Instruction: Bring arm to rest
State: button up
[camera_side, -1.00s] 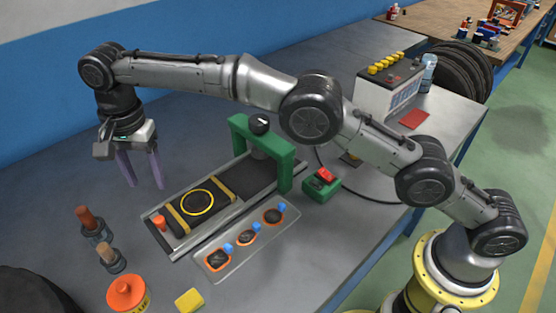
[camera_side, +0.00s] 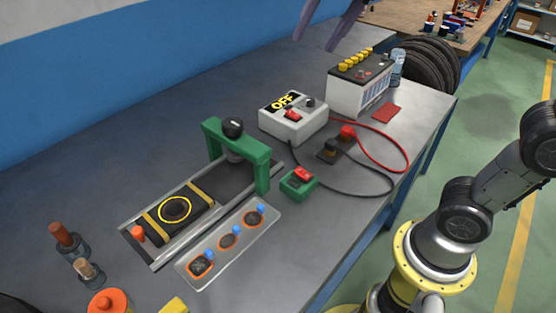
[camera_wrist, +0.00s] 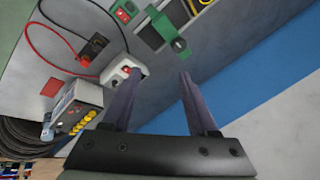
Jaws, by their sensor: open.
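My gripper (camera_side: 330,22) shows only its two purple fingers at the top edge of the side view, raised high above the bench. In the wrist view my gripper (camera_wrist: 157,98) is open, with a wide gap and nothing between the fingers. My arm's lower links stand at the right of the side view, and the middle of the arm is out of the picture. The grey workbench (camera_side: 130,145) lies below, well apart from the fingers.
On the bench are a white switch box (camera_side: 292,122) reading OFF, a battery (camera_side: 360,88), red and black cables, a green frame (camera_side: 262,170) over a rail, a clear tray (camera_side: 262,228) and a small green button box (camera_side: 298,183). The bench's left back area is clear.

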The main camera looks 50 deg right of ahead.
jog(key=s+d+f+n, duration=0.4)
jog(key=s+f+n, duration=0.5)
jog(key=s+f, duration=0.5)
jog(key=shift+d+f+t+h, duration=0.15)
jog(key=shift+f+t+h, duration=0.15)
jog(key=shift+f, duration=1)
jog(key=shift+s, duration=0.1)
